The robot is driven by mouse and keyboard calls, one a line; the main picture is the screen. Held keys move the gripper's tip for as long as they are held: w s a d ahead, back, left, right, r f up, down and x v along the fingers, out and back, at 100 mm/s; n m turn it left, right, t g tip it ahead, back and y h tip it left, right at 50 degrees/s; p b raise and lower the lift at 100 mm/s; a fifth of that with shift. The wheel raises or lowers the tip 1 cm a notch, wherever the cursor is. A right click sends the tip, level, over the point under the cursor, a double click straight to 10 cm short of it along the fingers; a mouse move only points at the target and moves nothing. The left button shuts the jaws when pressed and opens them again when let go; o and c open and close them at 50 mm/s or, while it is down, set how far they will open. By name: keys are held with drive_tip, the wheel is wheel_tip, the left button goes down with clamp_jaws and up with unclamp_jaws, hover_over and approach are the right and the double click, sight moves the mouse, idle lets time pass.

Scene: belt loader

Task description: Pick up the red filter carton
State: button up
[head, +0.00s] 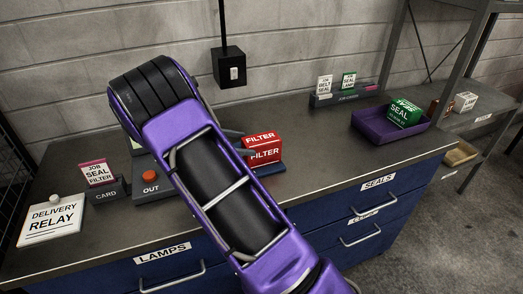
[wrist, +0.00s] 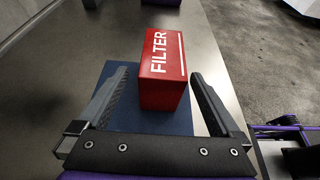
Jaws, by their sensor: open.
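The red filter carton (head: 263,150) stands on a dark blue pad on the counter, in the middle of the head view, partly hidden by my arm. In the wrist view the carton (wrist: 164,68) stands upright just ahead, with white FILTER lettering on its top. My gripper (wrist: 160,98) is open. Its two fingers reach along the left and right of the carton's near end, with gaps visible on both sides. In the head view my gripper is mostly hidden behind my purple arm, with a finger showing by the carton.
A purple tray (head: 367,126) with a green seal carton (head: 404,112) stands to the right. On the left are a grey box with a red OUT button (head: 150,175), a card holder (head: 107,191) and a delivery sign (head: 52,219). Counter between carton and tray is clear.

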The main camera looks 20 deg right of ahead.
sight(261, 144)
drive_tip(key=shift+r+x, duration=0.15)
drive_tip(key=shift+x, duration=1.55)
drive_tip(key=shift+r+x, duration=0.1)
drive_tip(key=shift+x, duration=1.55)
drive_tip(key=shift+s+d, duration=0.1)
drive_tip(key=shift+s, duration=0.05)
clamp_jaws()
